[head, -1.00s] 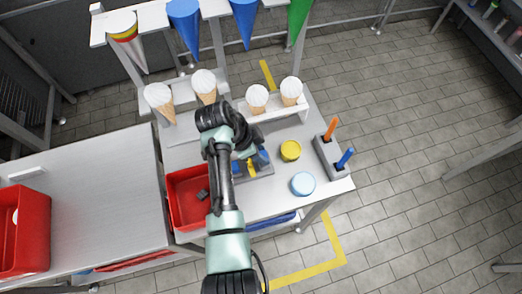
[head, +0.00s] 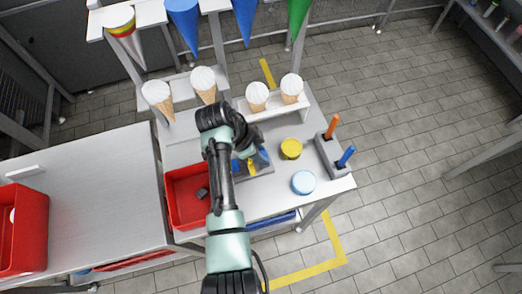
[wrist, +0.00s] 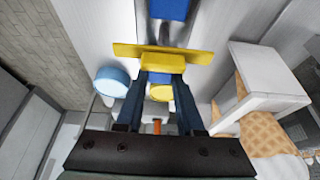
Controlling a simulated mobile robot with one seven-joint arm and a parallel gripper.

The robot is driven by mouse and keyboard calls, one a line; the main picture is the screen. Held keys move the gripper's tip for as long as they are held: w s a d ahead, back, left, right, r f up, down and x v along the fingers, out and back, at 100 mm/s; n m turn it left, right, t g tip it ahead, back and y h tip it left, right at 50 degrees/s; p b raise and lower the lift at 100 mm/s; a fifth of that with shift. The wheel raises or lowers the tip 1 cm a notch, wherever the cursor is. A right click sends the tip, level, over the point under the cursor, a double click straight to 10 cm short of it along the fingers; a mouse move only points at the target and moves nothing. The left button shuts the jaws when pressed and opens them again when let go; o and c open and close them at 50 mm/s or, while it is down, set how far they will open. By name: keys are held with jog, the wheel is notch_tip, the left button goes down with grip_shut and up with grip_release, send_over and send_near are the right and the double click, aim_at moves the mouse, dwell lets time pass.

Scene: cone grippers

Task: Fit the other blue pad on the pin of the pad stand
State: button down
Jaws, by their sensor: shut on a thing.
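The pad stand (head: 262,171) is a low grey base on the table, partly hidden by my arm in the head view. Blue parts and a yellow part (head: 252,167) show on or over it. In the wrist view a blue pad (wrist: 157,77) lies between the fingertips of my gripper (wrist: 157,82), which is shut on it. A yellow crosspiece (wrist: 125,50) is right at the pad; I cannot tell whether they touch. Another blue block (wrist: 168,8) is beyond, at the top edge. A pin on the stand cannot be made out clearly.
A red bin (head: 172,185) with a dark piece inside is left of the stand. White-topped cones (head: 257,93) are in racks behind.

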jog(key=shift+f, duration=0.2)
dwell(0.3)
jog(key=shift+c, duration=2.2)
grip_release()
jog(key=shift+o, duration=0.2)
jog(key=shift+o, duration=1.4)
jog(key=shift+r+p, duration=2.1)
jog(key=shift+r, duration=0.45)
